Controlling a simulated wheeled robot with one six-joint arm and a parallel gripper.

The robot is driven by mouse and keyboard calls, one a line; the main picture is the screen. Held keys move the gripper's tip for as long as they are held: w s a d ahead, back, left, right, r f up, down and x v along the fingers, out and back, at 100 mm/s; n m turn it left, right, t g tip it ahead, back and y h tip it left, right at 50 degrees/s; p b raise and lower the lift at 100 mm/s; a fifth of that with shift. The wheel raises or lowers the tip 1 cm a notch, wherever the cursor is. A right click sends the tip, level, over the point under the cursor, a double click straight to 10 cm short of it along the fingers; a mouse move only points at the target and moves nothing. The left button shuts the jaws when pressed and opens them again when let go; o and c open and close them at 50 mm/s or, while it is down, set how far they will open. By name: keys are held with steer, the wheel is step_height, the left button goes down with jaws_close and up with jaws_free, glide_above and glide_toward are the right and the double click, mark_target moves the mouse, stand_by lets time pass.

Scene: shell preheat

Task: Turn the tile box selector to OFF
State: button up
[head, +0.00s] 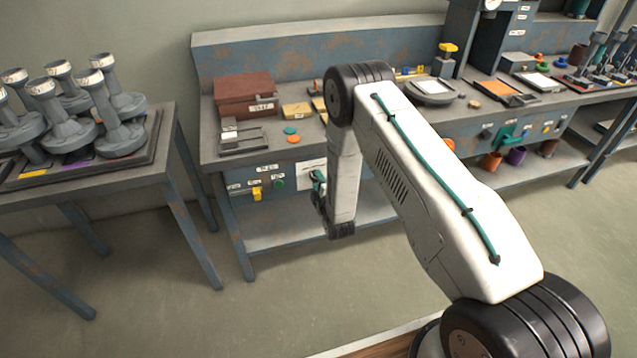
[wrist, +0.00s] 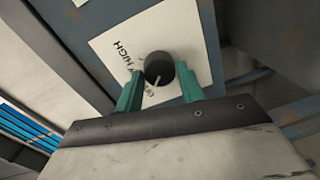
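The selector is a dark round knob (wrist: 157,66) on a white panel (wrist: 112,48) in the wrist view. A pale pointer line on it points down and left, toward small lettering too unclear to read surely. The word HIGH stands at its upper left. My gripper (wrist: 160,76) has two teal fingers, one on each side of the knob, with a narrow gap showing on both sides. It is open. In the head view the white panel (head: 308,170) is on the bench front and my gripper (head: 317,182) is at it; the knob is hidden there.
The panel is on the front of a blue-grey bench (head: 225,160). A yellow switch (head: 257,194) and a green button (head: 279,184) are left of it. A lower shelf (head: 270,228) runs below. A table with grey castings (head: 70,133) stands at left. The floor between is clear.

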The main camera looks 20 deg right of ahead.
steer(key=o, duration=0.3)
steer(key=s, duration=0.7)
steer(key=shift+s+r, duration=0.25)
steer(key=shift+s, duration=0.15)
